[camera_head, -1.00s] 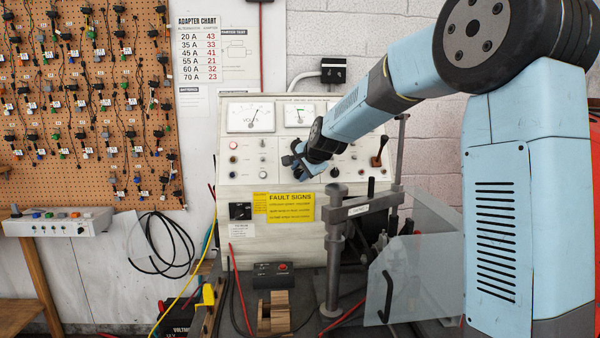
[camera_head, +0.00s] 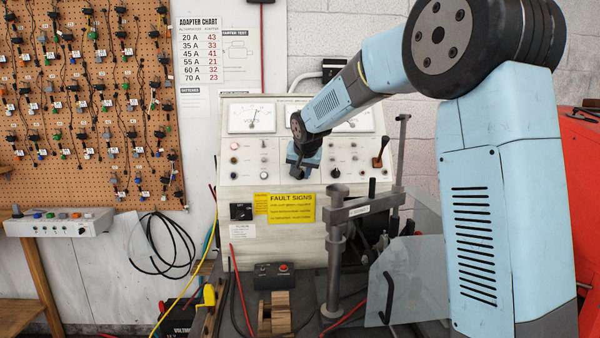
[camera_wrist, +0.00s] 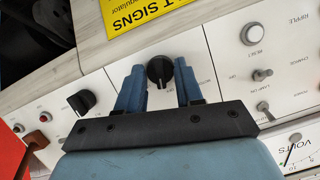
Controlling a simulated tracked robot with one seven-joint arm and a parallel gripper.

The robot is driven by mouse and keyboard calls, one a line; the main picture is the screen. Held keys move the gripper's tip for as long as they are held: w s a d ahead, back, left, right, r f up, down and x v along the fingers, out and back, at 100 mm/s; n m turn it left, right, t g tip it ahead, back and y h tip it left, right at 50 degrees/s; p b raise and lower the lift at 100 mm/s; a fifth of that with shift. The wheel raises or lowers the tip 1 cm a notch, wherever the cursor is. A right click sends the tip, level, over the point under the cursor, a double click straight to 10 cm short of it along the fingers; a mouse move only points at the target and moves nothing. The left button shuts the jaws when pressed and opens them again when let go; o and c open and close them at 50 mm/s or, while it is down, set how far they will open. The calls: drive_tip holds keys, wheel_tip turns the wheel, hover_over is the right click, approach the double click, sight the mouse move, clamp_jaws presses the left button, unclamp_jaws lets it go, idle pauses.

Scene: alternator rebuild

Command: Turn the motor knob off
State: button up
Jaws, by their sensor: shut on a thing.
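A black knob (camera_wrist: 160,71) sits on the white control panel (camera_head: 245,180), with its pointer line up and down in the wrist view. Partly cut-off lettering is beside it; I cannot read the whole label. My gripper (camera_wrist: 159,88) has its two blue fingers on either side of this knob and is shut on it. In the head view my gripper (camera_head: 300,168) is at the panel's middle, above the yellow fault signs label (camera_head: 290,208), and hides the knob.
A second black knob (camera_wrist: 82,102) and a reset button (camera_wrist: 252,33) flank the gripper on the panel. A metal post with a clamp arm (camera_head: 335,245) stands in front, right of centre. A lever (camera_head: 380,153) sticks out at the panel's right. A clear guard (camera_head: 405,280) is lower right.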

drive_tip(key=shift+f+n+h, duration=0.15)
drive_tip(key=shift+n+h, duration=0.25)
drive_tip(key=shift+n, duration=0.6)
drive_tip(key=o, duration=1)
drive_tip(key=v, duration=1.3)
drive_tip(key=shift+s+a+r, duration=0.1)
drive_tip(key=shift+s+r, duration=0.05)
drive_tip(key=shift+r, duration=0.25)
